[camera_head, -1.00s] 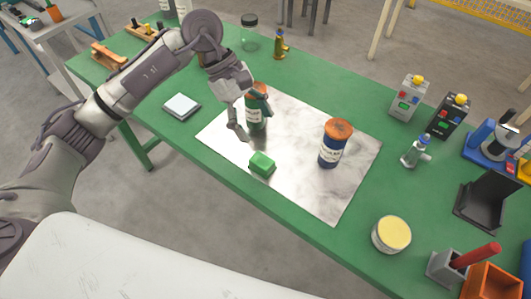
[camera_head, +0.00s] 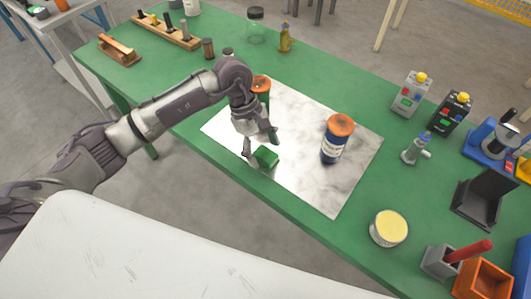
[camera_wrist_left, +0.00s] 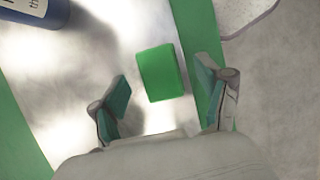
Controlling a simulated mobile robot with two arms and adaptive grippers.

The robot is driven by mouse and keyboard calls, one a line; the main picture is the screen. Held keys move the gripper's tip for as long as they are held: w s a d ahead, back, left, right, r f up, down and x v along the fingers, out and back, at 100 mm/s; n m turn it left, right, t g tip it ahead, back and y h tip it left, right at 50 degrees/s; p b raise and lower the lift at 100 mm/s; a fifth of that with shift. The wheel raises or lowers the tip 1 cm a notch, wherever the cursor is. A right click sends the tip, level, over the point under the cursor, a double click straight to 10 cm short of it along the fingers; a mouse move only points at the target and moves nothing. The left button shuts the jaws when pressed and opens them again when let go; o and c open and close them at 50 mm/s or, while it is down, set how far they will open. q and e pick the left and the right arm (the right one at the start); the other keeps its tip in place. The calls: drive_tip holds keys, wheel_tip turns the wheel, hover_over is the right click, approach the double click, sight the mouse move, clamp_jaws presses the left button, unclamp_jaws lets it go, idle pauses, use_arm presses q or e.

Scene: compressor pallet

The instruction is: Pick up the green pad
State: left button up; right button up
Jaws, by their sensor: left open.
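The green pad (camera_head: 266,157) is a small green block lying on the shiny metal sheet (camera_head: 312,184), near its front edge. My left gripper (camera_head: 261,147) is open and low, just above and beside the pad. In the left wrist view the pad (camera_wrist_left: 160,73) shows ahead of and between the two spread fingers (camera_wrist_left: 163,98), touching neither as far as I can see. In the head view the gripper partly covers the pad's left side. My right gripper is not in view.
A blue bottle with an orange lid (camera_head: 336,140) stands right of the pad on the sheet. A green bottle with an orange lid (camera_head: 261,86) stands behind my gripper. A yellow-topped tin (camera_head: 389,228) is at the front right. The green table's (camera_head: 300,222) front edge is close to the pad.

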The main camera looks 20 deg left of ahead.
use_arm(q)
drive_tip(key=shift+x, duration=0.95)
drive_tip(key=shift+c, duration=0.2)
drive_tip(key=c, duration=1.2)
drive_tip(key=shift+w+r, duration=0.1)
wheel_tip(320, 180, up, 4)
drive_tip(key=shift+a+b, duration=0.1)
drive_tip(key=shift+b, duration=0.5)
drive_tip(key=s+d+r, duration=0.2)
drive_tip(key=s, duration=0.1)
drive_tip(key=s+d+r+b, duration=0.1)
drive_tip(key=s+d+r, duration=0.1)
drive_tip(key=s+d, duration=0.1)
drive_tip(key=s+d+r, duration=0.2)
drive_tip(key=s+r, duration=0.1)
drive_tip(key=shift+d+b, duration=0.25)
drive_tip(key=shift+b, duration=0.1)
